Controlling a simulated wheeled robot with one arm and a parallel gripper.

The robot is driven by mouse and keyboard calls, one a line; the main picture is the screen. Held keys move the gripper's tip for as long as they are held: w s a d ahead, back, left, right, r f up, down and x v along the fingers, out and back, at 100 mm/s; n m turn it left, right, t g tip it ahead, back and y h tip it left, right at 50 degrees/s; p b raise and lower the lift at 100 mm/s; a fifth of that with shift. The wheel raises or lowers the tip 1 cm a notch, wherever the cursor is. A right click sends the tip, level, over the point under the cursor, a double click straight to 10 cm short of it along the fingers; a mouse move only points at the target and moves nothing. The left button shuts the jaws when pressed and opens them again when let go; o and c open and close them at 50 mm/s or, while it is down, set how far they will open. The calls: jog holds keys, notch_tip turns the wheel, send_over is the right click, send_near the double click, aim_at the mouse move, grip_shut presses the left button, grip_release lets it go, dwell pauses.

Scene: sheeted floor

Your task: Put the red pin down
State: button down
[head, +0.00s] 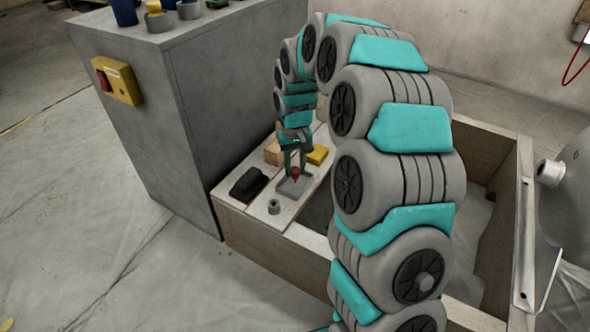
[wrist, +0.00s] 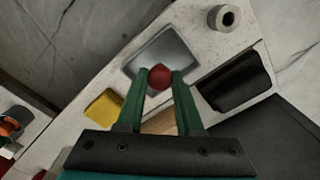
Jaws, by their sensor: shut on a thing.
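The red pin (wrist: 160,77) shows as a rounded red head between the green fingertips of my gripper (wrist: 159,82) in the wrist view. My gripper is shut on it. In the head view the red pin (head: 295,173) is just below my gripper (head: 294,166), over a small grey tray (head: 291,189) on the white board. The grey tray (wrist: 176,48) lies behind the pin in the wrist view. I cannot tell whether the pin touches the tray. The pin's lower part is hidden.
A black case (head: 248,184), a grey ring (head: 274,206), a yellow block (head: 317,155) and a wooden block (head: 273,152) surround the tray on the board. A tall grey cabinet (head: 200,110) stands left. An open wooden-walled pit (head: 490,200) lies right.

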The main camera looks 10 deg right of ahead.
jog(key=shift+f, duration=0.35)
jog(key=c, duration=0.6)
grip_release()
jog(key=shift+f, duration=0.1)
jog(key=shift+o, duration=0.2)
